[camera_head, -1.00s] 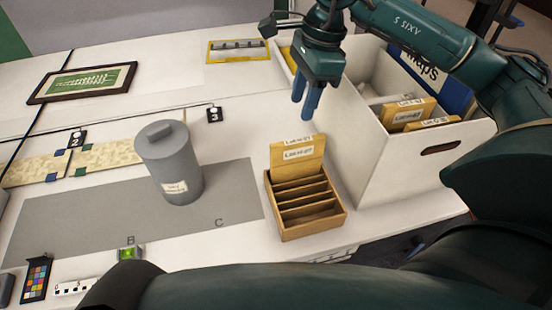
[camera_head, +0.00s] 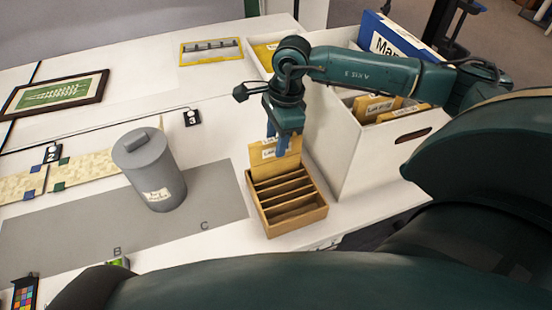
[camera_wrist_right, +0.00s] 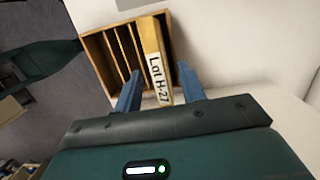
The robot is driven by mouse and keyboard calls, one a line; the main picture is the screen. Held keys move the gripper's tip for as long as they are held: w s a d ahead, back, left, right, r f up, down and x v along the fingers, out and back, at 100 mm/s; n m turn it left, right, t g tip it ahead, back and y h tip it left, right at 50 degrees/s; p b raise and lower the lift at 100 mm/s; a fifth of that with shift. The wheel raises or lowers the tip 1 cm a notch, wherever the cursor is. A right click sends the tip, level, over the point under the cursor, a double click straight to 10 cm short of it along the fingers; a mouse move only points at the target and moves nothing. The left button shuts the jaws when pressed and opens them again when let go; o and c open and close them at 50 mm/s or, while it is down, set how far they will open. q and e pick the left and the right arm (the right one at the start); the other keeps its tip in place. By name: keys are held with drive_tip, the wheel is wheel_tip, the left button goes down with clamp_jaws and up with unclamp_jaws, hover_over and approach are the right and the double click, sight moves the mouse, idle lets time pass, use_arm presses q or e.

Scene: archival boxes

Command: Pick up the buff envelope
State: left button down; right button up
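The buff envelope (camera_head: 262,166) stands upright in the back slot of a small wooden rack (camera_head: 296,221). In the right wrist view the envelope (camera_wrist_right: 154,62) shows its "Lot H-27" label, with the rack (camera_wrist_right: 97,58) around its lower part. A second labelled buff edge seems to show just behind it in the head view. My right gripper (camera_head: 277,141) is above the rack at the envelope's top. Its blue fingers are apart, one on each side of the envelope in the wrist view, with gaps visible. My left gripper is not in view.
A large white box (camera_head: 372,176) with more buff envelopes (camera_head: 372,106) and a blue binder (camera_head: 400,40) stands close right of the rack. A grey lidded canister (camera_head: 150,170) stands on a grey mat (camera_head: 60,235) to the left. Free mat lies between canister and rack.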

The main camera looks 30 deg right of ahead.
drive_tip(key=shift+a+f, duration=0.1)
drive_tip(key=shift+f, duration=0.35)
drive_tip(key=shift+f+b, duration=0.25)
drive_tip(key=shift+b, duration=0.15)
drive_tip(key=shift+c, duration=0.4)
clamp_jaws()
idle(0.4)
